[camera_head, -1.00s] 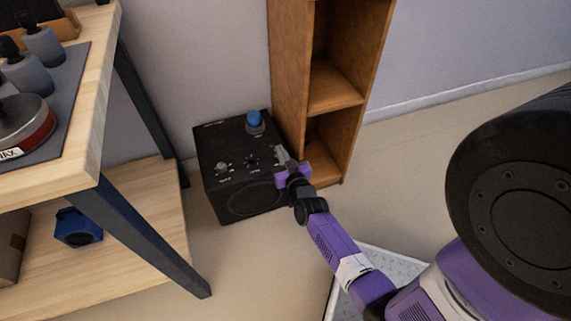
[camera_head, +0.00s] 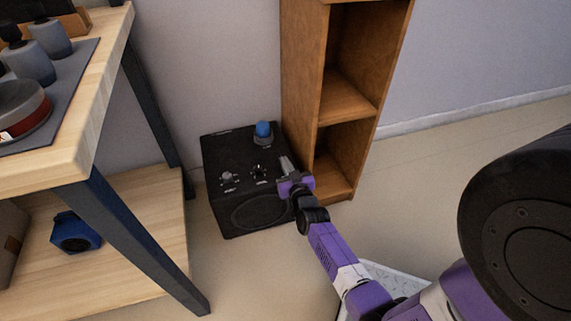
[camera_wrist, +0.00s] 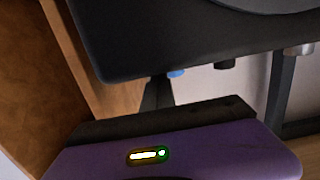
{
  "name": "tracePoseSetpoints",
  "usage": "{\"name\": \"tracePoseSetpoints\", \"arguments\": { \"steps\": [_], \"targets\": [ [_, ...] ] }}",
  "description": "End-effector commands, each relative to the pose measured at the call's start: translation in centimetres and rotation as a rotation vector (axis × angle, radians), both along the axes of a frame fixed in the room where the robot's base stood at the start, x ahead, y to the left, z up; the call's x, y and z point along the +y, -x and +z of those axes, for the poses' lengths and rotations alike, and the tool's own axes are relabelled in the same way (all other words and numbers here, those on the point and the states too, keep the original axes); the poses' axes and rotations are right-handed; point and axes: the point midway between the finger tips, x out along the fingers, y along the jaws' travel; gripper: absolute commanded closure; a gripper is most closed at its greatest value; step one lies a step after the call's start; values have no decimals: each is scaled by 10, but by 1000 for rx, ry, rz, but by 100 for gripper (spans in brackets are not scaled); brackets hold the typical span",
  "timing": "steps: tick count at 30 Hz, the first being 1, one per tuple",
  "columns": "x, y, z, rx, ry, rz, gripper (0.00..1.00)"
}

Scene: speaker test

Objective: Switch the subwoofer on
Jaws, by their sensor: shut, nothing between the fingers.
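The subwoofer (camera_head: 218,150) is a black box on the floor, with a round speaker face on its front. A blue knob (camera_head: 263,129) stands at the back right of its top. A grey knob (camera_head: 227,178) and a small dark control (camera_head: 259,172) sit nearer its front edge. My gripper (camera_head: 285,163) is shut and empty at the box's right side, close to the top; I cannot tell whether it touches. In the wrist view the subwoofer (camera_wrist: 120,55) fills the upper part, beyond my narrow dark fingers (camera_wrist: 157,92). Which control is the power switch is unclear.
A wooden shelf (camera_head: 300,70) stands right behind the subwoofer and my gripper. A wooden table (camera_head: 75,140) with dark legs is at the left, a blue object (camera_head: 75,232) on its lower board. Floor to the right of the shelf is clear.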

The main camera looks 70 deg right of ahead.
Motion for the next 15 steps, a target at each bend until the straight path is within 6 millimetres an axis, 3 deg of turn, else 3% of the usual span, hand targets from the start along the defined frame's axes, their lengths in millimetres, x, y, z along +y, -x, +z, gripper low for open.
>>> {"name": "tracePoseSetpoints", "arguments": {
  "steps": [15],
  "targets": [
    [-2,-3,-4,70,-81,2,100]
  ]
}}
